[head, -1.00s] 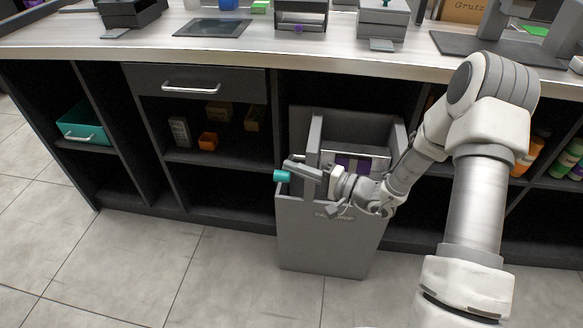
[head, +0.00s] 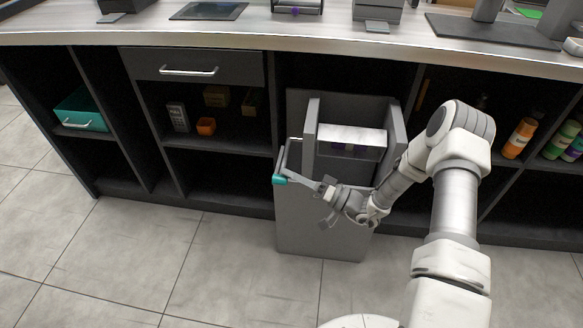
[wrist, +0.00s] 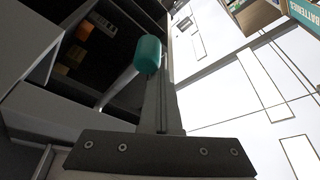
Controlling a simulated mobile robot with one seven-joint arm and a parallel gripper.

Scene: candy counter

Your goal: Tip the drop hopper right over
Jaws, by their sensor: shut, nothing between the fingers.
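The drop hopper appears to be the grey bin (head: 303,228) standing in front of the open counter bay. It has upright side walls above its front panel and a pale slab (head: 345,133) with a darker, purple-marked face between them. It looks upright on the floor. My wrist and forearm hide part of the bin's front right.
The counter (head: 230,32) overhangs above the bin. A drawer with a handle (head: 188,72) and shelves are to the left, holding a teal bin (head: 80,112) and small boxes. Bottles (head: 520,138) stand on the right shelf. The floor (head: 130,250) at front left is clear.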

